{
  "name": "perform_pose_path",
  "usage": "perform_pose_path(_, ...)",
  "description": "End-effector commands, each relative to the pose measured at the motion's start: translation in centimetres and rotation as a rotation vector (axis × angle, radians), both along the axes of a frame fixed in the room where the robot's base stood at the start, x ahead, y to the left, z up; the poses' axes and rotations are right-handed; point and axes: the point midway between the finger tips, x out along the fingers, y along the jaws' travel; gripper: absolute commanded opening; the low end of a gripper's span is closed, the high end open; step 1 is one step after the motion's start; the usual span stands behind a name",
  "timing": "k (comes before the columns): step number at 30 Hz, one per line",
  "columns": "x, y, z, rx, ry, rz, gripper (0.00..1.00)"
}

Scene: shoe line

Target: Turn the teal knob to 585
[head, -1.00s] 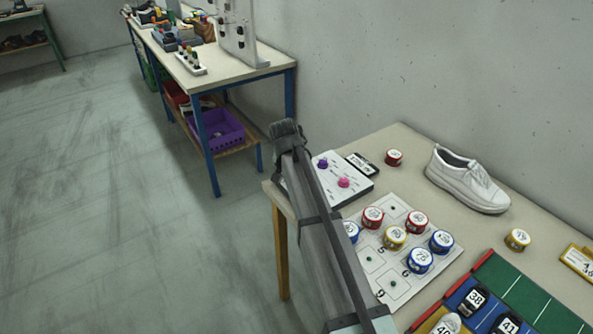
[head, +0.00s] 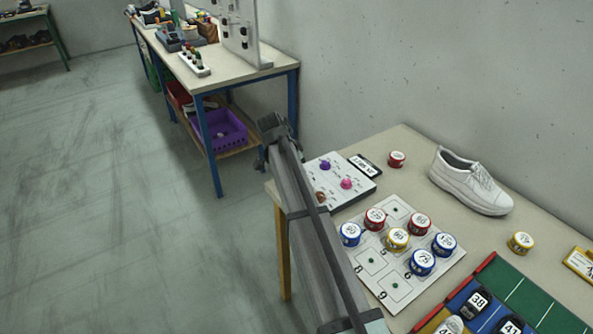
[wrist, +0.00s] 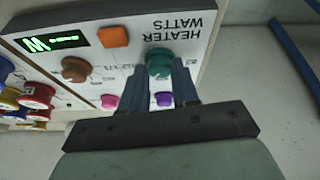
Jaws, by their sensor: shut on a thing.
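The teal knob (wrist: 158,62) is on a white panel (wrist: 205,30) marked HEATER WATTS, which appears upside down in the wrist view. My gripper (wrist: 158,70) has one finger on either side of the teal knob and is shut on it. A green lit display (wrist: 53,42) is at the panel's upper left; I cannot read its value surely. In the head view the panel (head: 362,190) lies at the table's left end, and my arm hides the teal knob and fingertips.
Near the teal knob are a brown knob (wrist: 75,69), an orange square button (wrist: 113,36), a pink knob (wrist: 109,101) and a purple knob (wrist: 164,99). Several coloured tins stand on a numbered white board (head: 400,290). A white shoe (head: 470,182) is farther right.

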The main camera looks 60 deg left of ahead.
Motion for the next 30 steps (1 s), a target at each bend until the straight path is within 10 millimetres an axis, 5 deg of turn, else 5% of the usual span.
perform_pose_path(13, -0.06, -0.05, -0.08, -0.001, 0.002, -0.010, 0.00)
perform_pose_path(14, -0.06, -0.05, -0.08, -0.001, 0.002, -0.010, 0.31)
perform_pose_path(15, -0.06, -0.05, -0.08, -0.001, 0.002, -0.010, 0.35)
perform_pose_path(22, -0.03, -0.03, -0.05, 0.000, 0.002, -0.010, 0.55)
perform_pose_path(30, -0.08, 0.01, 0.13, 0.001, 0.002, -0.010, 0.55)
